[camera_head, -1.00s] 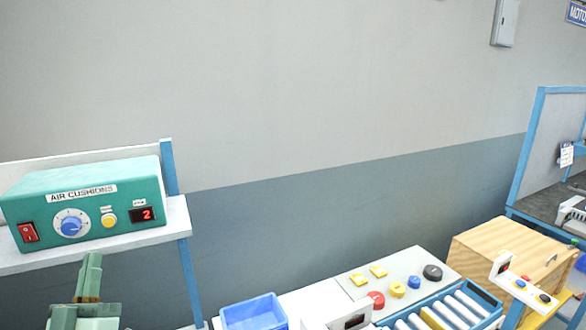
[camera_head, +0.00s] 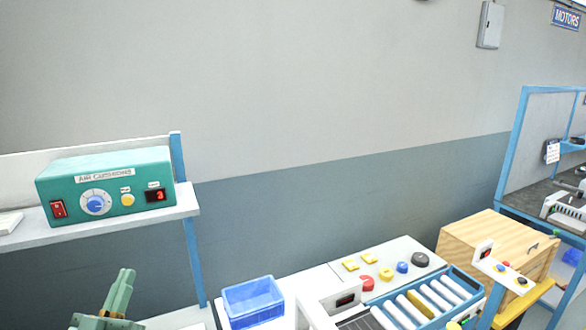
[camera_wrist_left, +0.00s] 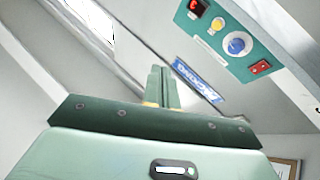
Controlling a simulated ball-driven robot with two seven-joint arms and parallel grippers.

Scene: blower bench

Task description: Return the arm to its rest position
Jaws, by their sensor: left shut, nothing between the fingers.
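My left gripper (camera_head: 124,285) is at the lower left of the head view, pale green, its fingers together and pointing up, with nothing between them. It is below and in front of the shelf with the green AIR CUSHIONS box (camera_head: 106,188), apart from it. In the left wrist view the shut fingers (camera_wrist_left: 160,75) stand in the middle, and the green box (camera_wrist_left: 235,42) shows tilted at the upper right. The box has a red switch, a blue knob, a yellow button and a red display reading 3. My right gripper is not in view.
The shelf (camera_head: 70,232) has a blue post at its right. A blue bin (camera_head: 252,300), a panel with coloured buttons (camera_head: 385,268), a roller conveyor (camera_head: 430,302) and a wooden box (camera_head: 490,250) stand on the right. The wall area between is free.

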